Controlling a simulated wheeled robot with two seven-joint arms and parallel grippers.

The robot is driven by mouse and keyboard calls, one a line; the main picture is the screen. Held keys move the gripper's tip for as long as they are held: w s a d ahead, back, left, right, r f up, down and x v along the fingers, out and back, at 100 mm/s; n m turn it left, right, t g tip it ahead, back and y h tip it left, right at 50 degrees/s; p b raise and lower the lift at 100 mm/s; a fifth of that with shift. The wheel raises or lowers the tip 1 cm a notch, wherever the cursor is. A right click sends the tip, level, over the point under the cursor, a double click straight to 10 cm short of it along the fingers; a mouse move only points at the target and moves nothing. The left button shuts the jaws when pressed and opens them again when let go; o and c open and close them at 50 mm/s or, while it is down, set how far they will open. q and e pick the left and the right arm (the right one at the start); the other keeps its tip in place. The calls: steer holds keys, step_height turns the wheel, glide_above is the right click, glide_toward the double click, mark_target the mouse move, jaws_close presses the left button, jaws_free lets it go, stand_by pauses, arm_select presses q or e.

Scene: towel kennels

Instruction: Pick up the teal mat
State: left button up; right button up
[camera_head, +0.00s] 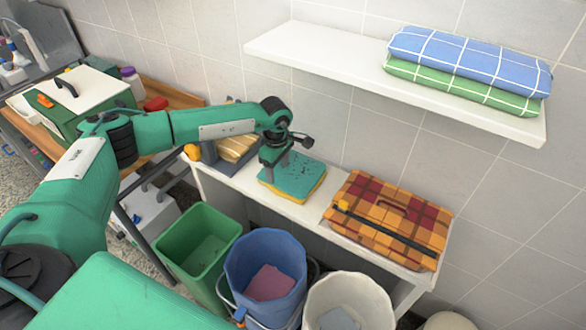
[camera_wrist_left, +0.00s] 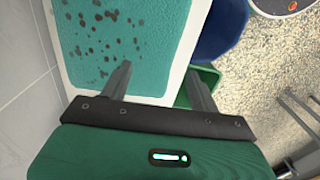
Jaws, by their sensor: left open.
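The teal mat (camera_head: 303,178) with dark spots lies on a white bench (camera_head: 232,181), with a yellow layer showing beneath its front edge. My left gripper (camera_head: 277,167) is above the mat's left part, its fingers pointing down, open and empty. In the left wrist view the mat (camera_wrist_left: 140,40) fills the upper left, and the open fingers of the gripper (camera_wrist_left: 158,70) straddle its lower right part. I cannot tell whether the fingertips touch it. The right gripper is not in view.
A plaid case (camera_head: 395,205) stands right of the mat; a tan folded towel (camera_head: 238,148) is to its left. Green (camera_head: 180,245), blue (camera_head: 238,255) and white bins (camera_head: 385,300) stand in front. A white wall shelf (camera_head: 320,62) holding folded blue and green cloths juts out above.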

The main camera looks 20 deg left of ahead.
mark_target(278, 179)
arm_select(q)
steer(key=shift+f+p, duration=0.6)
steer(key=shift+f, duration=1.35)
steer(key=c, duration=1.2)
steer(key=shift+r, duration=0.2)
